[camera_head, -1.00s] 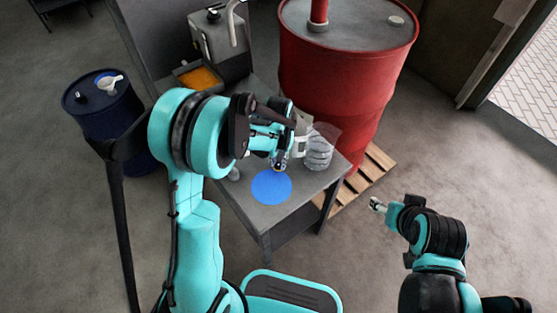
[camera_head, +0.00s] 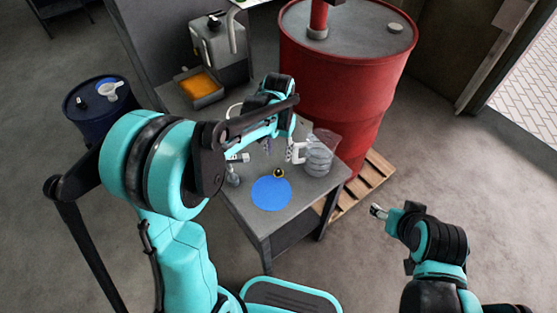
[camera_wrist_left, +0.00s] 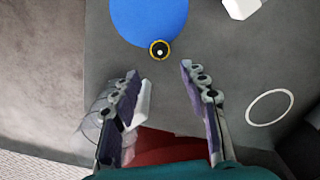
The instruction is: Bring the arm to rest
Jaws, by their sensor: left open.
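My left gripper (camera_head: 278,148) hangs above the grey table (camera_head: 285,222) in the head view. In the left wrist view its two fingers (camera_wrist_left: 160,75) are spread apart with nothing between them. Below them, a small black-and-yellow ring-shaped part (camera_head: 278,173) lies at the edge of a flat blue disc (camera_head: 270,194). In the left wrist view the part (camera_wrist_left: 159,50) and disc (camera_wrist_left: 150,15) are beyond the fingertips, apart from them. My right gripper (camera_head: 378,211) is out over the floor at the right, too small to tell its state.
A clear jug (camera_head: 319,160) stands on the table right of my left gripper. A large red drum (camera_head: 345,85) on a wooden pallet (camera_head: 372,176) is behind it. A grey canister (camera_head: 220,48) and orange tray (camera_head: 198,84) are at the back. A dark blue drum (camera_head: 85,118) stands left.

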